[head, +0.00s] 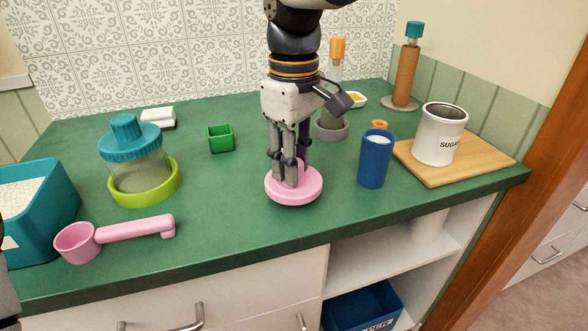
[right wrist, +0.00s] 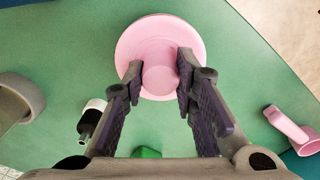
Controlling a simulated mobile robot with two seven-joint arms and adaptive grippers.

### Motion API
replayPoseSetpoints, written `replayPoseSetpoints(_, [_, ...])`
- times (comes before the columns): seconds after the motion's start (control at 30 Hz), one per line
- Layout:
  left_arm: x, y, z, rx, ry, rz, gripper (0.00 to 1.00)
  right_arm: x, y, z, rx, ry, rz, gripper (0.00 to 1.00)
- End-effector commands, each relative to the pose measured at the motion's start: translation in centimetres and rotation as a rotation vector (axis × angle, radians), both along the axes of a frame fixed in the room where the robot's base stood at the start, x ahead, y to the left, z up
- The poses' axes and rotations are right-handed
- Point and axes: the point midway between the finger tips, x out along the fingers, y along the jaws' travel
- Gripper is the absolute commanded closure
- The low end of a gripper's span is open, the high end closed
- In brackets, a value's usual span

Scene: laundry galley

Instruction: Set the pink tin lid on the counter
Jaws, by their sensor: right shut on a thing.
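The pink tin lid (head: 311,188) is a round disc with a raised knob, near the front middle of the green counter (head: 230,205) in the head view. My right gripper (head: 290,178) points straight down and is shut on the knob. The right wrist view shows the lid (right wrist: 133,45) level beyond my right fingers (right wrist: 159,78), with the knob between them. The lid is at or just above the counter top; I cannot tell whether it touches.
A blue tumbler (head: 373,165) stands right of the lid, and a pink scoop (head: 135,229) lies left. A small green box (head: 221,142) and a teal-lidded jar (head: 137,165) are behind to the left. A white sugar canister (head: 437,140) stands on a wooden board (head: 485,160). The counter's front edge is close.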

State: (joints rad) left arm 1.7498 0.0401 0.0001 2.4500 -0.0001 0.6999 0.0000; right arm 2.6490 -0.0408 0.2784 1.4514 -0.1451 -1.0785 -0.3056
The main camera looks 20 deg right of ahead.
Motion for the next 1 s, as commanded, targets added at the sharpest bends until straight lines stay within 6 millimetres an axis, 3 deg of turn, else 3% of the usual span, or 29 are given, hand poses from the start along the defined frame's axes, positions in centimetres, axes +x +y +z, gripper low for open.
replayPoseSetpoints(0.1, [0.3, 0.0, 0.3, 0.000, -0.011, 0.000, 0.60, -0.1, -0.1, -1.8, -0.002, 0.000, 0.000, 1.00])
replayPoseSetpoints(0.4, [0.3, 0.0, 0.2, 0.000, -0.010, 0.000, 0.60, -0.1, -0.1, -2.2, -0.001, 0.002, 0.000, 1.00])
replayPoseSetpoints(0.43, [0.3, 0.0, 0.2, 0.000, -0.009, 0.000, 0.60, -0.1, -0.1, -2.2, -0.001, 0.002, 0.000, 0.72])
replayPoseSetpoints(0.5, [0.2, 0.0, 0.2, 0.000, -0.009, 0.000, 0.60, -0.1, -0.1, -2.2, -0.001, 0.002, 0.000, 0.56])
replayPoseSetpoints(0.53, [0.2, 0.0, 0.2, 0.000, -0.009, 0.000, 0.60, -0.1, -0.1, -2.2, -0.002, 0.001, 0.000, 0.54])
replayPoseSetpoints(0.83, [0.2, 0.0, 0.2, 0.000, -0.009, 0.000, 0.60, -0.1, -0.1, -1.9, -0.001, -0.001, -0.001, 0.54])
replayPoseSetpoints(1.0, [0.0, 0.0, 0.0, 0.000, 0.000, 0.000, 0.60, 0.0, -0.1, 1.3, 0.001, -0.003, -0.002, 0.54])
